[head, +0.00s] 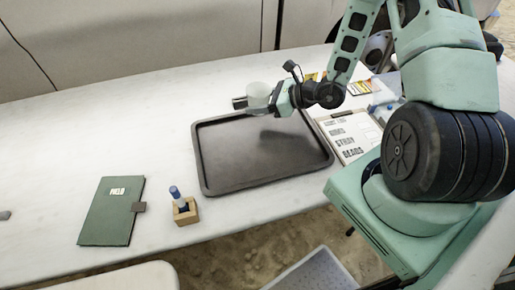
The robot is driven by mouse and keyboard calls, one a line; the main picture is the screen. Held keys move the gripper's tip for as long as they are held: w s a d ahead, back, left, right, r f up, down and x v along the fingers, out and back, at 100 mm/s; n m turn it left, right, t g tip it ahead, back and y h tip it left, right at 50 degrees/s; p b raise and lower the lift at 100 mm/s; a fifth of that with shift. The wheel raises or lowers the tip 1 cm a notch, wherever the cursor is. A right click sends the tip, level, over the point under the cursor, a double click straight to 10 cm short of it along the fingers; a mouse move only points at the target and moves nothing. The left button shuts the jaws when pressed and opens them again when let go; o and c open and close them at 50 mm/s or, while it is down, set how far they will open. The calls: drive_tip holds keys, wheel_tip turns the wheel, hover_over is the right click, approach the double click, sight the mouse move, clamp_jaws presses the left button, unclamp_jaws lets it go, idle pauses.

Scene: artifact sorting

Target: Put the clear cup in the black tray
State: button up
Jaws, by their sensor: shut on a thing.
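The clear cup (258,93) is a small translucent, whitish cup, held up at the far edge of the black tray. My gripper (256,103) is shut on it, reaching in from the right. The fingers hide part of the cup. The black tray (205,160) is a shallow dark rectangle with a raised rim, lying on the white table. It looks empty, with a shadow on its far part. I cannot tell the cup's exact height above the tray.
The white table (100,140) is clear at the far left.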

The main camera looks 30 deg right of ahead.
drive_tip(key=s+d+r+n+g+y+b, duration=0.2)
drive_tip(key=s+d+n+g+y+b, duration=0.15)
drive_tip(key=s+n+g, duration=0.3)
hover_over(284, 139)
drive_tip(key=shift+y, duration=0.25)
wheel_tip(284, 139, down, 5)
drive_tip(key=shift+w+r+p, duration=0.1)
drive_tip(key=shift+r+p, duration=0.05)
drive_tip(key=shift+p, duration=0.15)
drive_tip(key=shift+f, duration=2.45)
drive_tip(key=shift+f, duration=0.2)
drive_tip(key=o, duration=1)
drive_tip(key=shift+c, duration=0.2)
drive_tip(key=shift+r, duration=0.15)
